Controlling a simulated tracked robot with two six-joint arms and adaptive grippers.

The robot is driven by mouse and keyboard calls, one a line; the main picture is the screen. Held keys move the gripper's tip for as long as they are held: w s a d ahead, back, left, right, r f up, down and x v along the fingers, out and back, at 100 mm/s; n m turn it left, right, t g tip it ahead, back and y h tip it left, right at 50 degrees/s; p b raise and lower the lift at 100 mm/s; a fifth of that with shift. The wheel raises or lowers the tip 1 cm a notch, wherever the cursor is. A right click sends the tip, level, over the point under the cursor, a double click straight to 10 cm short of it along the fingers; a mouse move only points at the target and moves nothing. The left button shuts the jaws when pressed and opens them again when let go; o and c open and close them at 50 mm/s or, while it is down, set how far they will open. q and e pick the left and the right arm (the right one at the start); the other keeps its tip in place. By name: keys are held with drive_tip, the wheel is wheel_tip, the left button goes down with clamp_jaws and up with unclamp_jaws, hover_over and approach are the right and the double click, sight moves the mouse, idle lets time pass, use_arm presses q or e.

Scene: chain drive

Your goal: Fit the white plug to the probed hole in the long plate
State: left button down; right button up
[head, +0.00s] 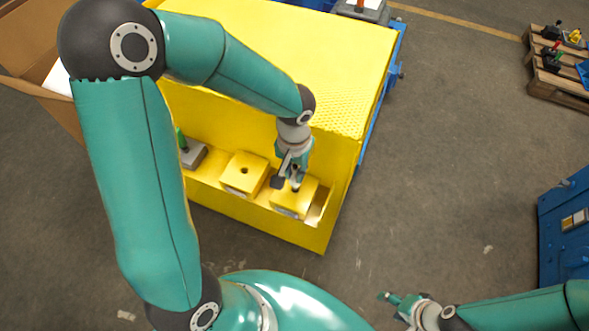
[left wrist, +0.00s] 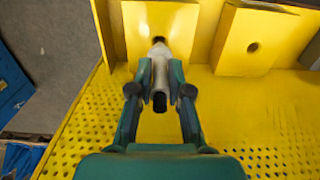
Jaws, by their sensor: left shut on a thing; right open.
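My left gripper (head: 291,176) is over a yellow block (head: 285,208) on the ledge of the yellow housing. In the left wrist view its fingers (left wrist: 160,90) are shut on the white plug (left wrist: 160,66), a pale, narrow piece with a dark slot at its near end. The plug's far end is at or just short of a dark hole in the yellow block (left wrist: 182,20); I cannot tell whether it has entered. A second yellow block (head: 239,183) with an open round hole stands beside it. I cannot make out a separate long plate. My right gripper (head: 392,303) is open and empty, low over the floor.
A grey block with a green handle (head: 191,154) sits further left on the ledge. The perforated yellow cover (head: 290,50) rises behind the blocks. A cardboard box (head: 28,45) is at the left, a blue unit (head: 560,225) at the right, a loaded pallet (head: 550,92) beyond. Floor between is clear.

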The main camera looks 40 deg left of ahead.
use_arm(q)
drive_tip(key=shift+b, duration=0.55)
idle(1.3)
drive_tip(key=shift+f+b, duration=1.95)
drive_tip(key=shift+b, duration=0.1)
drive_tip(key=c, duration=1)
unclamp_jaws()
wheel_tip(320, 180, up, 12)
drive_tip(key=shift+f, duration=0.1)
